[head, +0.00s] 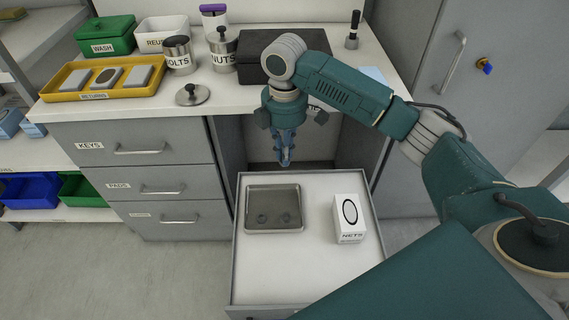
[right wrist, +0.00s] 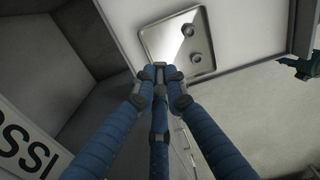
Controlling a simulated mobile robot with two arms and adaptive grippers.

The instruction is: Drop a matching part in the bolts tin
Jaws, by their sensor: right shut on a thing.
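The bolts tin (head: 179,57) is a steel tin on the counter; its label reads "OLTS" from here, and its top looks dark and open. A loose knobbed lid (head: 192,94) lies in front of it. My right gripper (head: 284,163) points down over the back of the open drawer, right of and below the tin. Its blue fingers (right wrist: 160,85) are closed together on a small part that they mostly hide; I cannot tell its kind. My left gripper is out of view.
The nuts tin (head: 223,52), with a knobbed lid, stands right of the bolts tin. A yellow returns tray (head: 75,95) is at the left. A white box (head: 349,222) stands in the open drawer (head: 310,275).

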